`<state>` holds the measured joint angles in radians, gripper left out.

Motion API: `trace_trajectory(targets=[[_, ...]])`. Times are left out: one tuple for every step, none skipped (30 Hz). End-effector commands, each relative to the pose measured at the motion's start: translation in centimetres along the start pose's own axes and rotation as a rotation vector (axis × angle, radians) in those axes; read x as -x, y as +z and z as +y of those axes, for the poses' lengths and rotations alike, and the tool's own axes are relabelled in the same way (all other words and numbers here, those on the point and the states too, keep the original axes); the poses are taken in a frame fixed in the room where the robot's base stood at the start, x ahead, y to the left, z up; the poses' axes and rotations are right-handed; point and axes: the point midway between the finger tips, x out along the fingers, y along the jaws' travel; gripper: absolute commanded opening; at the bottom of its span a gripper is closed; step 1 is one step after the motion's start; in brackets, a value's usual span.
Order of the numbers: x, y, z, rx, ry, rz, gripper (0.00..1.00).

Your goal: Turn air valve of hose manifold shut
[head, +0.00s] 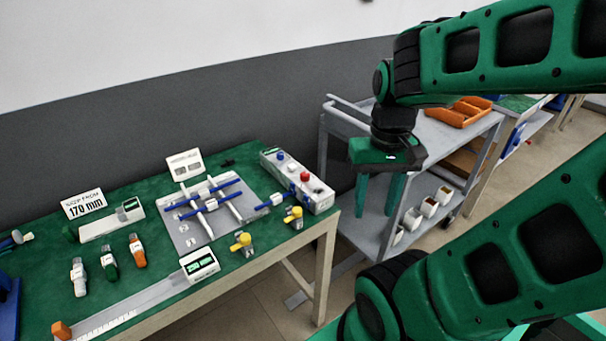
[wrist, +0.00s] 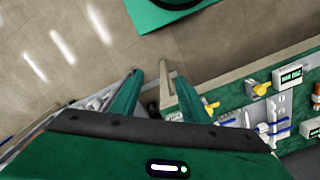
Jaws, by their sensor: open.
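Two small yellow-handled valves stand near the front edge of the green table: a left one (head: 241,241) and a right one (head: 293,215). I cannot tell which is the air valve of the hose manifold. A grey plate (head: 183,238) behind them carries white bars and blue rods. In the wrist view, the yellow handles show at the right (wrist: 262,88) and nearer my fingers (wrist: 211,107). My gripper (head: 379,211) is open and empty, fingers down, right of the table and in front of the cart. It also shows in the wrist view (wrist: 158,80), apart from both valves.
A long white box (head: 318,190) with red and blue knobs stands at the table's right end. A display unit (head: 199,263) stands left of the valves. A grey cart (head: 345,118) with an orange tray (head: 458,111) is behind my gripper. Open floor (head: 262,305) lies in front.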

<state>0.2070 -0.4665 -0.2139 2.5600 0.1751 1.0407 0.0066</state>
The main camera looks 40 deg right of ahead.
Motion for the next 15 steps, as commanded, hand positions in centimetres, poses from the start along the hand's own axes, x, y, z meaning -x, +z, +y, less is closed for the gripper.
trace_trajectory(targets=[[0.1, 0.2, 0.1, 0.0, -0.001, 0.002, 0.42], [0.5, 0.7, 0.5, 0.0, -0.005, 0.01, 0.42], [0.8, 0.5, 0.5, -0.004, -0.006, 0.013, 0.42], [0.9, 0.1, 0.3, -0.008, -0.005, 0.014, 0.42], [1.1, -0.4, 0.2, -0.013, -0.003, 0.015, 0.42], [1.4, -1.4, -0.2, -0.02, 0.0, 0.014, 0.42], [1.7, -2.2, -0.5, -0.027, 0.003, 0.015, 0.42], [2.0, -3.2, -0.9, -0.034, 0.005, 0.015, 0.42], [2.4, -4.5, -1.4, -0.046, 0.008, 0.016, 0.42], [2.6, -5.7, -1.9, -0.054, 0.011, 0.016, 0.42], [2.9, -6.8, -2.4, -0.063, 0.012, 0.017, 0.42], [3.2, -8.3, -3.0, -0.075, 0.014, 0.018, 0.42], [3.3, -9.4, -3.6, -0.084, 0.015, 0.02, 0.42], [3.5, -10.6, -4.2, -0.091, 0.016, 0.02, 0.42], [3.6, -12.1, -4.9, -0.102, 0.016, 0.021, 0.42]])
